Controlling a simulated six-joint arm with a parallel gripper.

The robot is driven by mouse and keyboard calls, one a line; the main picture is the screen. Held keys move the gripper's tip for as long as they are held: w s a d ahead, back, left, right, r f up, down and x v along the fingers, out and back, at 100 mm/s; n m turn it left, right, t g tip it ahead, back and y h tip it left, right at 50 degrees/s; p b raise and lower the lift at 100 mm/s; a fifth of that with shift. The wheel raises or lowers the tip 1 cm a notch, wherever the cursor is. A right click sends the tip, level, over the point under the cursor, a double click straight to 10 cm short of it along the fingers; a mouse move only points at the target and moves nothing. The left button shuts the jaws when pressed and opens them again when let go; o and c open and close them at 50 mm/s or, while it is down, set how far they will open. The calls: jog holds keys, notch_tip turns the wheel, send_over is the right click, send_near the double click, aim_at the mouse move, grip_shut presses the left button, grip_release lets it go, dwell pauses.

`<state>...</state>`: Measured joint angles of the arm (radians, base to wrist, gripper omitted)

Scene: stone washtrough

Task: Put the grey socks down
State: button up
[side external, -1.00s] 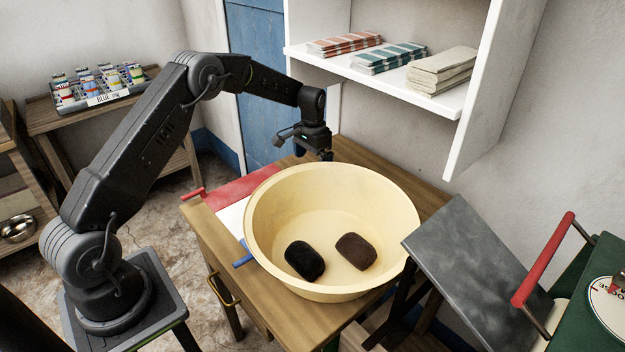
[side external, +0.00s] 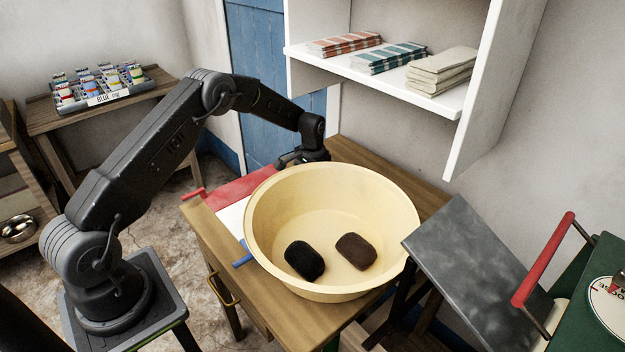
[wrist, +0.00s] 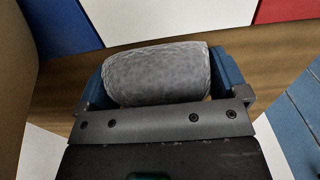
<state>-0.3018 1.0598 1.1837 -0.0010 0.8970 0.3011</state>
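The grey socks (wrist: 155,73) are a rolled, textured grey bundle in the wrist view. They lie between the two blue fingers of my gripper (wrist: 163,82), which is shut on them. In the side view my gripper (side external: 303,160) is low behind the cream basin's far left rim, and the basin hides the fingertips and the socks. Bare wood shows beneath the socks in the wrist view; I cannot tell whether they touch it.
The cream basin (side external: 265,235) holds a black bundle (side external: 304,260) and a brown bundle (side external: 355,251). A mat with red (side external: 235,190), white and blue parts lies beside it on the table (side external: 215,265). A white shelf (side external: 440,95) with folded cloths hangs above. A grey slab (side external: 475,260) leans at right.

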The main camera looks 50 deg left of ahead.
jog(key=c, duration=0.5)
jog(key=shift+r, duration=0.5)
jog(key=r, duration=0.2)
jog(key=a+r, duration=0.1)
jog(key=shift+s+r, duration=0.3)
jog(key=shift+r, duration=0.1)
jog(key=s+a+r, duration=0.6)
jog(key=s+a, duration=0.1)
jog(key=w+d+r+m, duration=0.1)
jog(key=d+r+m, duration=0.25)
jog(key=d, duration=0.55)
jog(key=d+r+m, duration=0.2)
jog(key=d+m, duration=0.2)
jog(key=d, duration=0.4)
jog(key=s+d+f+n, duration=0.1)
jog(key=s+n, duration=0.1)
jog(key=s+d+f+n, duration=0.1)
jog(key=s+f+n, duration=0.1)
jog(key=n, duration=0.1)
jog(key=s+d+f+n, duration=0.1)
jog(key=s+n, duration=0.1)
jog(key=shift+s+f+n, duration=0.2)
jog(key=shift+f+n, duration=0.05)
jog(key=shift+f, duration=0.05)
